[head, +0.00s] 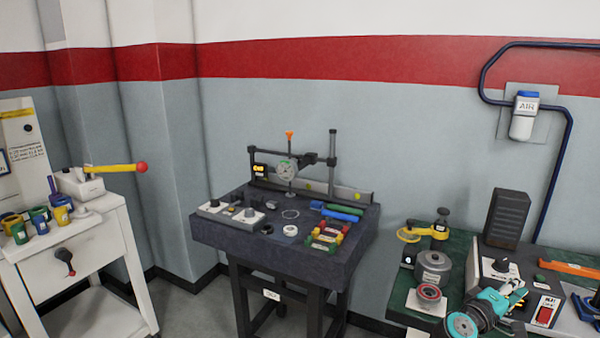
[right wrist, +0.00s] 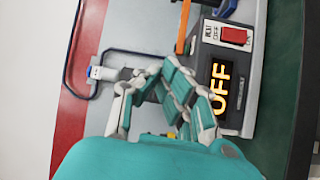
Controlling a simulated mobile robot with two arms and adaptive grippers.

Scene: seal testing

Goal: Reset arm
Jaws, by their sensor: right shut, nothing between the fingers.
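My right gripper (head: 515,290) is at the lower right of the head view, teal with pale finger links. It is shut with nothing between its fingers, in front of a grey control box (head: 495,268) on the green-topped bench. In the right wrist view the fingers (right wrist: 165,85) fold together beside the box's lit display (right wrist: 219,88), which reads OFF. A red switch (right wrist: 236,36) sits beside that display. My left gripper is not in view.
The green bench (head: 400,285) holds a dark block (head: 507,218), a grey cylinder (head: 433,266) and an orange-handled tool (head: 568,268). A dark table (head: 250,248) with a dial gauge (head: 287,170) stands mid-view. A white cabinet (head: 70,255) is at left. Floor shows between them.

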